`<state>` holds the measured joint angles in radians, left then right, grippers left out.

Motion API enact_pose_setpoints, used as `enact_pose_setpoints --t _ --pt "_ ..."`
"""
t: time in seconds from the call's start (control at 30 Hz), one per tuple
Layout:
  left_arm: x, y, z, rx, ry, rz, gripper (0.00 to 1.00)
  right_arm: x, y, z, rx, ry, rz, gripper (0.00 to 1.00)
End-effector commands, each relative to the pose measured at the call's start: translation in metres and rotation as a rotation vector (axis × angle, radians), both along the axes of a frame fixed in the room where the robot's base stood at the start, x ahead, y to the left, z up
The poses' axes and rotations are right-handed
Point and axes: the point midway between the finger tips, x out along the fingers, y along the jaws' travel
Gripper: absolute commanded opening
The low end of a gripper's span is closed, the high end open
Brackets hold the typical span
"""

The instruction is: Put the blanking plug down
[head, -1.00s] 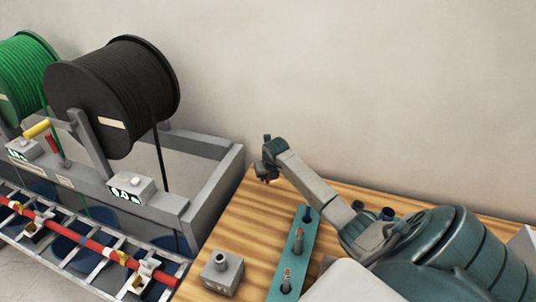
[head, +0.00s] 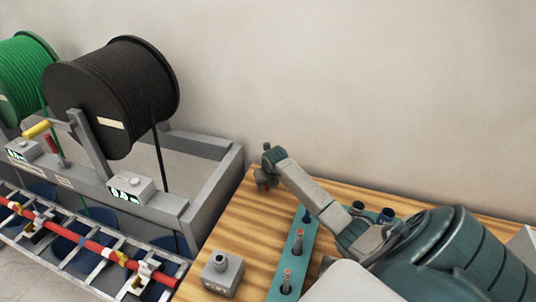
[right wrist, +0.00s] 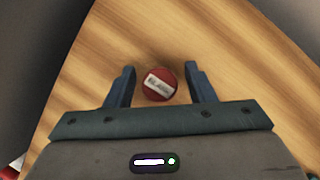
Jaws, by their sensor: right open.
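The blanking plug (right wrist: 159,83) shows in the right wrist view as a red round piece with a pale label on top. It appears to rest on the wooden table top (head: 233,215). My right gripper (right wrist: 160,80) is open, with one finger on each side of the plug and a gap visible to both. In the head view my right gripper (head: 261,182) is low over the table's far left corner, and the plug cannot be made out there. My left gripper is not in view.
A teal rack (head: 293,262) with upright pieces stands on the table beside my right arm. A grey block with a stub (head: 222,272) is at the front left. Cable reels (head: 112,97) stand left of the table.

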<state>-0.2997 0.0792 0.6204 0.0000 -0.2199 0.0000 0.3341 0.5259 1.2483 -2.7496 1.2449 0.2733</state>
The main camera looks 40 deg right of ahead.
Motion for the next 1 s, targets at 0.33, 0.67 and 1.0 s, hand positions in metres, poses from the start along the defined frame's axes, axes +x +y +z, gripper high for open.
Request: enact_pose_setpoints --t 0.33,0.67,1.0 --pt "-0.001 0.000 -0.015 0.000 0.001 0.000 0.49 -0.010 0.004 0.028 -0.004 -0.004 0.002 0.49" --pt "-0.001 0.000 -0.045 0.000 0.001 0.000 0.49 -0.032 0.014 0.086 -0.004 -0.004 0.001 0.49" --pt "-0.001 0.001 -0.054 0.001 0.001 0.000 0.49 -0.042 0.018 0.114 -0.001 0.000 0.000 0.49"
